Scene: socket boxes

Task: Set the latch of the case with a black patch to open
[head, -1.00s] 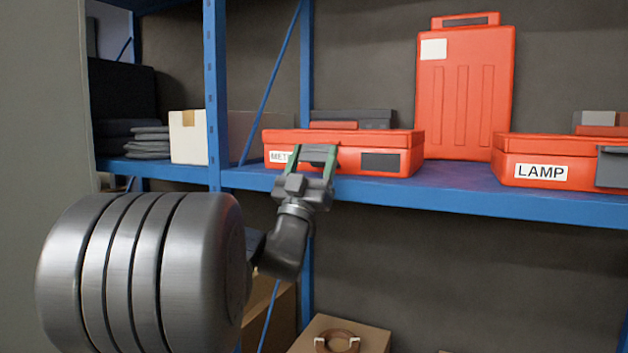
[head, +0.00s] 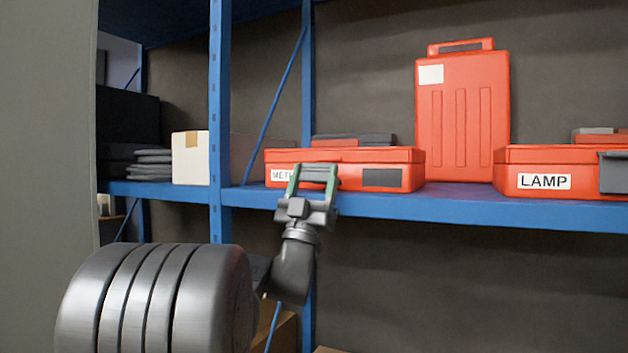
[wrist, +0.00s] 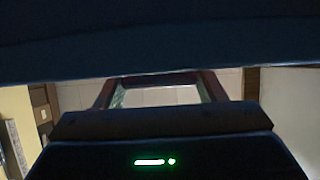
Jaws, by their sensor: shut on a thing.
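The red case with a black patch (head: 382,178) on its front lies flat on the blue shelf, with a white label, partly covered, at its left end. Its grey latch (head: 318,174) is on the front face, left of the patch. My gripper (head: 313,172) reaches up from below and is shut on the latch, one green-padded finger at each side. The gripper hides part of the latch and label, and I cannot clearly tell the latch's setting. The wrist view shows the fingers (wrist: 160,92) below a dark band that I cannot identify.
The red LAMP case (head: 545,165) with a grey latch lies to the right on the same shelf. A tall red case (head: 462,115) stands behind. A blue upright (head: 221,100) and a white box (head: 190,158) are to the left. The shelf's front edge (head: 450,212) runs just below the cases.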

